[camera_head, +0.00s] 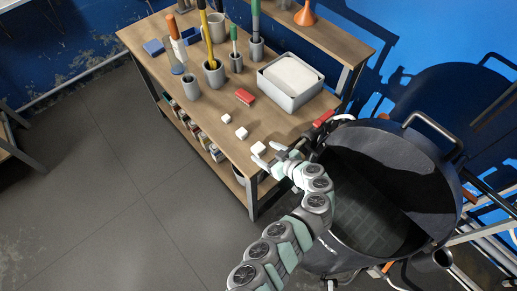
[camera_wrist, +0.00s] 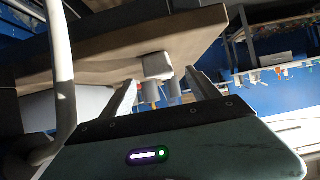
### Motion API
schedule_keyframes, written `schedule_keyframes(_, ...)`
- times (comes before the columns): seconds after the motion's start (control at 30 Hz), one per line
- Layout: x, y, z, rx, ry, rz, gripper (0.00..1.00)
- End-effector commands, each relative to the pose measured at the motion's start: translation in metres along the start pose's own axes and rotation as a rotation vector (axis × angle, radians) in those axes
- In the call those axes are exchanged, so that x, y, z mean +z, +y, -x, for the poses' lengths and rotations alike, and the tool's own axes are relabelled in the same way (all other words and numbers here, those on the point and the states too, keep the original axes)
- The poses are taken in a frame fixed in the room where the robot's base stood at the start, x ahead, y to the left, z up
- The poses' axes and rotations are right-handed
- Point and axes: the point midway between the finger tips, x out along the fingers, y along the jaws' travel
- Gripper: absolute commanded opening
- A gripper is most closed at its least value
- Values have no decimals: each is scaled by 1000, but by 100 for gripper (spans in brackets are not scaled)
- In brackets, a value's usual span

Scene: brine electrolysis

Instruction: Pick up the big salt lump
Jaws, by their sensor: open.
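Three white salt lumps lie in a slanting row on the wooden table near its front edge: a far lump (camera_head: 227,118), a middle lump (camera_head: 242,133) and a near lump (camera_head: 258,148). The near one looks slightly largest, but the sizes are hard to compare. My gripper (camera_head: 268,155) is open and empty at the table's front right corner, just beside the near lump. In the wrist view a white lump (camera_wrist: 157,66) shows ahead, between the two spread fingers (camera_wrist: 162,82) and apart from them.
A large dark pot (camera_head: 345,195) stands right of the table, close to my arm. A grey tray (camera_head: 290,98) with a white block, and several cups holding tools (camera_head: 213,75), stand farther back.

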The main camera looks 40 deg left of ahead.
Motion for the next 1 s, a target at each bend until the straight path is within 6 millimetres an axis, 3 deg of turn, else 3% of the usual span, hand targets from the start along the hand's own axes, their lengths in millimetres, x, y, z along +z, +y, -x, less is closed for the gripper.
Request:
schedule_keyframes(0.5, -1, 0, -46, -3, 1, 2, 71)
schedule_keyframes(0.87, -1, 1, -50, 3, 0, 1, 71)
schedule_keyframes(1.0, 0, 1, -50, 2, 0, 1, 61)
